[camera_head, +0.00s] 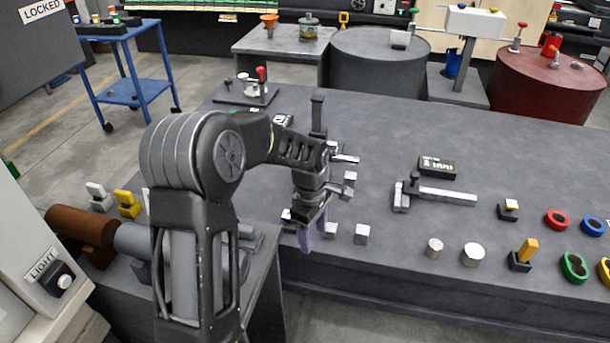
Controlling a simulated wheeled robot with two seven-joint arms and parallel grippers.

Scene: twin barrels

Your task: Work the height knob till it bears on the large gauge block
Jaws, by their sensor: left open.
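My left gripper (314,232) points down near the table's front edge, its two purple-grey fingers apart and nothing seen between them. Small silver blocks stand near it: one just right of the fingers (332,230), one further right (361,234), and others behind along the arm's right side (349,178). I cannot tell which is the large gauge block. A dark upright post (318,115) rises behind my wrist; its lower part is hidden by my arm. I cannot make out the height knob. My right gripper is out of view.
A caliper-like tool (435,194) and a dark box (436,166) lie right of the gripper on the grey table (400,130). Silver cylinders (473,254), a yellow-handled piece (523,252) and coloured rings (574,266) stand at the front right. The table's middle back is clear.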

